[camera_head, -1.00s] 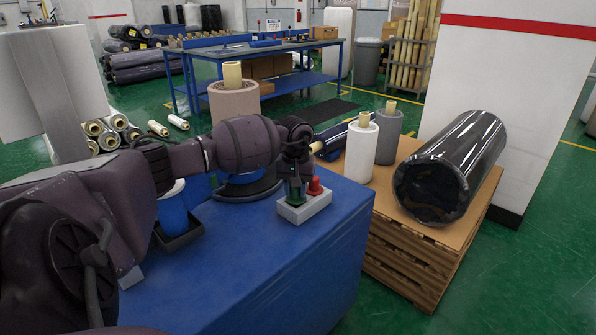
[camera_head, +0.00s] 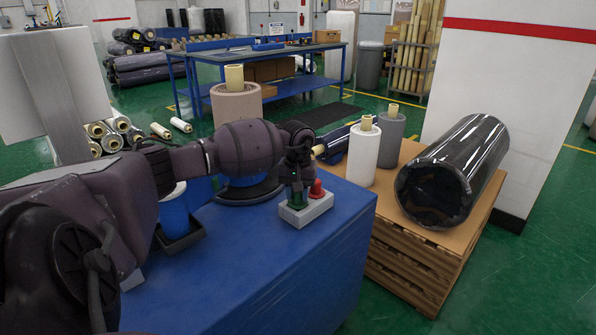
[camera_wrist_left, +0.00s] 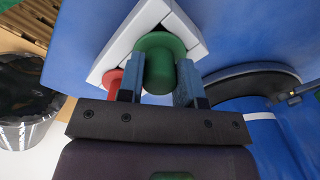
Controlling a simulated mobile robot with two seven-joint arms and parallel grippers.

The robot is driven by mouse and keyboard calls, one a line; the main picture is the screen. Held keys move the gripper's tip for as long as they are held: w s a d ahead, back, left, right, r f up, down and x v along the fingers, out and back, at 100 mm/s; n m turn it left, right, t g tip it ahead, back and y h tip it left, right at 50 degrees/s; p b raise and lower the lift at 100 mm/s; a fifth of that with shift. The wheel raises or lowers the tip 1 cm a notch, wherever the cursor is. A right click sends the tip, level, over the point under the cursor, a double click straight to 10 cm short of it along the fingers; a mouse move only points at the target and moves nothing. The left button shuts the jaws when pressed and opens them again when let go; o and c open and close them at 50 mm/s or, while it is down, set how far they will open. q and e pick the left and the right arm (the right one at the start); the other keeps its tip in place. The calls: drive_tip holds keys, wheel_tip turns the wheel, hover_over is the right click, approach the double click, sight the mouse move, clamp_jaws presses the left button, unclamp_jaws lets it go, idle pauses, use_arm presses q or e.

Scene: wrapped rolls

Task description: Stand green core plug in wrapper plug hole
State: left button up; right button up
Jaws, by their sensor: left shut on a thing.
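My left gripper (camera_head: 297,190) reaches down over the block and is shut on the green plug. In the left wrist view the plug's round green top (camera_wrist_left: 162,55) sits between the two fingers (camera_wrist_left: 160,90). A red plug (camera_head: 317,187) stands beside it in the same block. I cannot make out the wrapper plug hole. My right gripper is not in view.
A large roll (camera_head: 236,106) stands behind my left arm, above a round black base (camera_head: 248,193). A wooden pallet (camera_head: 412,258) at the right holds a black wrapped roll (camera_head: 450,172) and upright rolls (camera_head: 363,155). The blue table's front (camera_head: 270,275) is clear.

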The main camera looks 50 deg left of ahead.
use_arm(q)
drive_tip(key=shift+f, duration=0.15)
drive_tip(key=o, duration=1)
wheel_tip(320, 180, up, 11)
drive_tip(key=shift+f+p, duration=0.1)
drive_tip(key=shift+p, duration=0.45)
